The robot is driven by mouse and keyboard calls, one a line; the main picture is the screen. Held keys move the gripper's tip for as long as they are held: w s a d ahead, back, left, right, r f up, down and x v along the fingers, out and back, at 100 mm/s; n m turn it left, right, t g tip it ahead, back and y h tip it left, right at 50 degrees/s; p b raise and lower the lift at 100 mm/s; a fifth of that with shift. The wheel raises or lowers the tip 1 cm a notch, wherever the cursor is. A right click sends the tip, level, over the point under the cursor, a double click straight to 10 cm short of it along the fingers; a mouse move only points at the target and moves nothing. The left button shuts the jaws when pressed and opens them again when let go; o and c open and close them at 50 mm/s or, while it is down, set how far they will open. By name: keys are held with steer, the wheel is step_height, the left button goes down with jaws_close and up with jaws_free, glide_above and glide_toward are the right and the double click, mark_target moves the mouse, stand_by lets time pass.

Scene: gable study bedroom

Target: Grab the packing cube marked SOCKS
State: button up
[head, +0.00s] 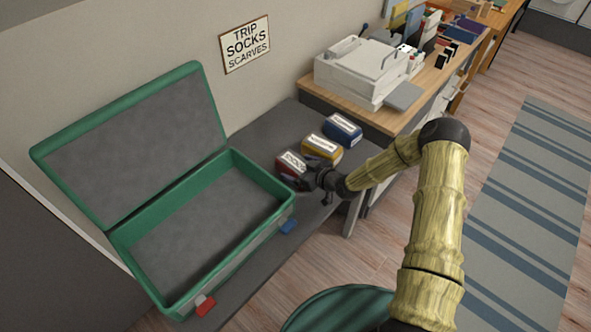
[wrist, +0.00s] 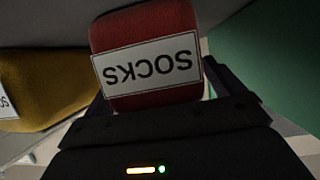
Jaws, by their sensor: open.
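The red packing cube (head: 292,164) lies on the dark grey bench, to the right of the open suitcase. In the wrist view its white label reads SOCKS upside down, and the red cube (wrist: 143,27) fills the upper middle. My gripper (head: 308,179) is open at the cube's near right side. In the wrist view the dark fingers of my gripper (wrist: 160,92) lie on either side of the cube's lower part. Whether they touch it cannot be told. The fingertips are mostly hidden.
A yellow cube (head: 322,149) sits close behind the red one, and a blue cube (head: 342,130) beyond it. The empty green suitcase (head: 262,178) stands open at left. A white printer (head: 358,75) is on the wooden desk. A wall sign (head: 245,45) reads TRIP SOCKS SCARVES.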

steer(key=c, duration=1.2)
steer(key=shift+r, duration=0.1)
step_height(320, 180, up, 10)
steer(key=shift+f+b, duration=0.1)
steer(key=shift+b, duration=0.2)
